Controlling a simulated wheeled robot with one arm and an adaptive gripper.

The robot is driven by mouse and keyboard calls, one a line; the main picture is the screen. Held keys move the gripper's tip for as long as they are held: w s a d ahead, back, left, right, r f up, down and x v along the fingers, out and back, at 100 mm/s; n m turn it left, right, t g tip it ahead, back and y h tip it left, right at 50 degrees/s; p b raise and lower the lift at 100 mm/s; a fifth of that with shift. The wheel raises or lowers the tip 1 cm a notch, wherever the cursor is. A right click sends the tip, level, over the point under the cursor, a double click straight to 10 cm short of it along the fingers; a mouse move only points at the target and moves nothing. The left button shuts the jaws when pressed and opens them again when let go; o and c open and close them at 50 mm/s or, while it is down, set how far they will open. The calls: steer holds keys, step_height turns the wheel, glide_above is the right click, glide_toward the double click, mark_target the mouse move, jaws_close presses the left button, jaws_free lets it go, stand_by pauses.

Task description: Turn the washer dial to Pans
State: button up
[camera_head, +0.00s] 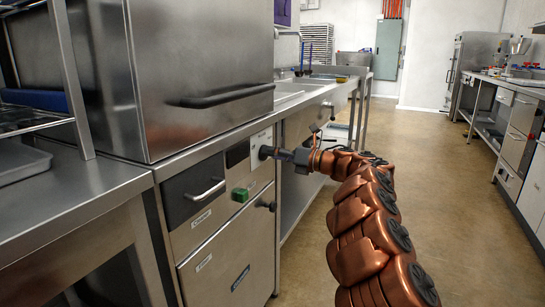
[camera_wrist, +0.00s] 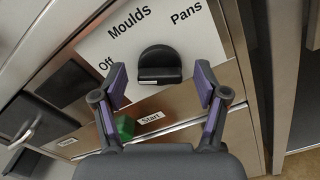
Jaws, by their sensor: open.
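The washer dial (camera_wrist: 160,62) is a black knob on a white plate (camera_wrist: 103,50) on the machine's front. The plate reads Off at the left, Moulds at the top and Pans at the upper right. I cannot tell clearly which label the dial points to. My gripper (camera_wrist: 160,78) is open, with one purple-padded finger on each side of the dial and visible gaps to it. In the head view, my gripper (camera_head: 280,154) reaches the panel from the right, and the dial (camera_head: 264,152) shows at its tip.
A green Start button (camera_head: 240,194) sits below left of the dial, also in the wrist view (camera_wrist: 124,127). A black drawer with a handle (camera_head: 205,191) is to the left. The steel washer hood (camera_head: 200,75) overhangs above. Open floor (camera_head: 470,200) lies to the right.

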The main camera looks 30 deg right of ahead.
steer(key=shift+w+a, duration=0.2)
steer(key=shift+w, duration=0.15)
steer(key=c, duration=1.1)
